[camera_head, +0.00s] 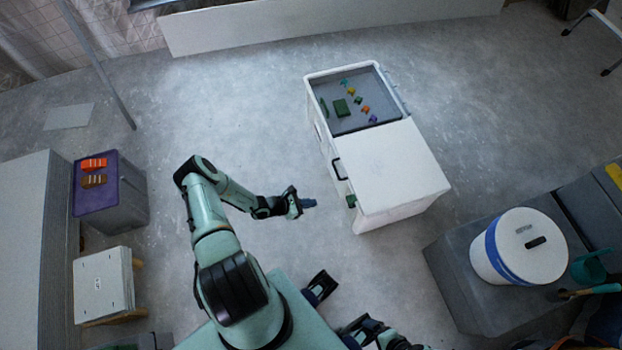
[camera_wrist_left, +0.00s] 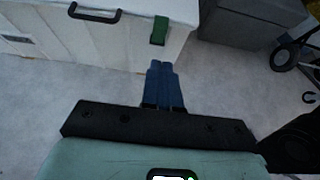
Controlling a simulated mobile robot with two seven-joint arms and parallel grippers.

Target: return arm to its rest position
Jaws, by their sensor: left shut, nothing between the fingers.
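My left arm reaches out from the bottom of the head view, bent at the elbow. Its gripper (camera_head: 309,203) is shut and empty, over open floor just left of the white cabinet (camera_head: 390,168). In the left wrist view, the blue fingers (camera_wrist_left: 165,84) lie side by side with nothing between them. They point toward the cabinet front (camera_wrist_left: 125,45), below a green tab (camera_wrist_left: 160,30); touching or apart is hard to tell. Dark parts of my right arm show at the bottom of the head view; its fingers cannot be read clearly.
The cabinet's open top tray (camera_head: 350,122) holds several small coloured pieces. A purple-lidded bin (camera_head: 118,190) and a white stool (camera_head: 103,283) stand at left. A white bucket (camera_head: 520,247) sits on a grey block at right. The floor between is clear.

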